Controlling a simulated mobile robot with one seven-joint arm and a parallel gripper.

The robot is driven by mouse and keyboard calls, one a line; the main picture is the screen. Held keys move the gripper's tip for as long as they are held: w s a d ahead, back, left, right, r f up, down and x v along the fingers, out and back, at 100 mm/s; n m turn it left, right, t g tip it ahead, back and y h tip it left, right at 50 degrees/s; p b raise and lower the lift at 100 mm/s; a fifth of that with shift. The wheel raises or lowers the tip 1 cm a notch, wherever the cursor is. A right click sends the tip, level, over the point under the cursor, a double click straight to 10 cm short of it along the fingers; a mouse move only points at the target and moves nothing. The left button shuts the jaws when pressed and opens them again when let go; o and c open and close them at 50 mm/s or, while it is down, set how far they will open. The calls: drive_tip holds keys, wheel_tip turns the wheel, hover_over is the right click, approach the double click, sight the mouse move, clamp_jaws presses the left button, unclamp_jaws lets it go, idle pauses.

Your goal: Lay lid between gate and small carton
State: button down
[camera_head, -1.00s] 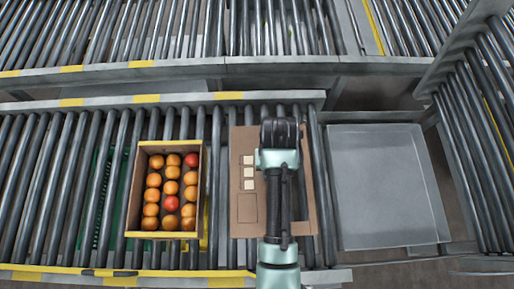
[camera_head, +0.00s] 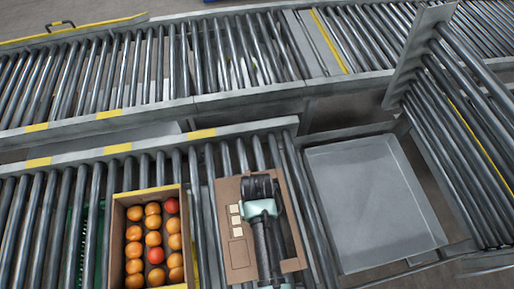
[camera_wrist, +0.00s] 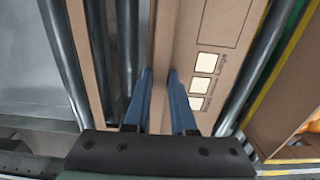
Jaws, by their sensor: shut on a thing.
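The lid (camera_head: 230,200) is a flat brown cardboard panel with white label squares, over the rollers right of a carton (camera_head: 117,245) of orange and red tomatoes. In the wrist view the lid (camera_wrist: 220,35) shows a ridge between the two blue fingers of my gripper (camera_wrist: 158,85), which is shut on it. From the head view my arm covers the lid's right half and hides the fingertips. I cannot tell whether the lid touches the rollers. The raised roller section (camera_head: 415,60) at right may be the gate; I cannot be sure.
A grey flat plate (camera_head: 370,205) lies right of the lid, past a metal rail. Another roller conveyor (camera_head: 130,75) runs behind, beyond a rail with yellow marks. Bare rollers (camera_head: 40,215) lie at left.

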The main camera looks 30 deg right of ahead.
drive_tip(key=c, duration=1.2)
unclamp_jaws()
drive_tip(key=shift+f, duration=0.15)
drive_tip(key=o, duration=0.5)
drive_tip(key=shift+c, duration=0.2)
wheel_tip(320, 180, up, 12)
drive_tip(key=p, duration=0.3)
drive_tip(key=shift+r, duration=0.2)
